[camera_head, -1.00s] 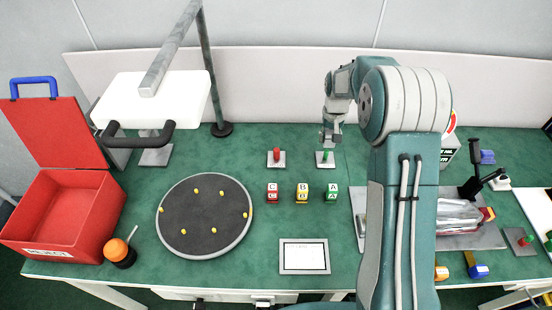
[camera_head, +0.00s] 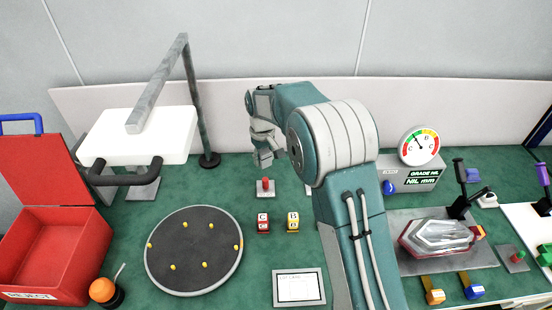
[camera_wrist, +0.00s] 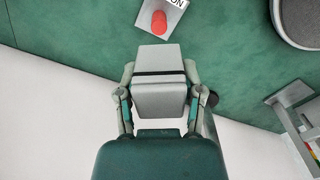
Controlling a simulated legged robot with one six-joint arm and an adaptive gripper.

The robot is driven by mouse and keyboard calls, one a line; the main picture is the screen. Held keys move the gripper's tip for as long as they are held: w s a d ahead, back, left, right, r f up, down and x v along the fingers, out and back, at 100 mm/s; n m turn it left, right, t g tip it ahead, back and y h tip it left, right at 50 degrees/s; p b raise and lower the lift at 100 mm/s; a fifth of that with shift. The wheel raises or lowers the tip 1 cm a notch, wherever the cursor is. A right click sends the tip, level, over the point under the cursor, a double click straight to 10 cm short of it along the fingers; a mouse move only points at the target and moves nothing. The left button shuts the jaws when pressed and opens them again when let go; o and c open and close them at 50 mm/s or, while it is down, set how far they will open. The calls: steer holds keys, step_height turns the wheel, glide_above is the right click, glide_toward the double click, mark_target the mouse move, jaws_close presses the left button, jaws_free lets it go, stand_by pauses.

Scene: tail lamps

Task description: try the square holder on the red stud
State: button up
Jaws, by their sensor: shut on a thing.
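The red stud (camera_head: 265,186) stands upright on a small grey plate at the back of the green bench. It also shows at the top of the wrist view (camera_wrist: 159,22). My gripper (camera_head: 264,158) is above and close to the red stud in the head view. In the wrist view it is shut on a grey square block with a dark band, which I take as the square holder (camera_wrist: 158,54). The stud lies beyond the block's far edge there, apart from it in the picture. The block's underside is hidden.
Lettered blocks C (camera_head: 263,223) and B (camera_head: 293,222) stand in front of the stud. A dark round disc (camera_head: 190,266) with yellow pegs lies front left. A lamp post (camera_head: 196,105) rises at left. A gauge box (camera_head: 410,178) stands right. My arm hides the bench middle.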

mark_target(265, 179)
steer(key=shift+d, duration=0.15)
steer(key=shift+f, duration=2.95)
steer(key=shift+f, duration=2.3)
steer(key=shift+r, duration=0.2)
steer(key=shift+f, duration=0.4)
stand_by(1.1)
steer(key=shift+r, duration=3.5)
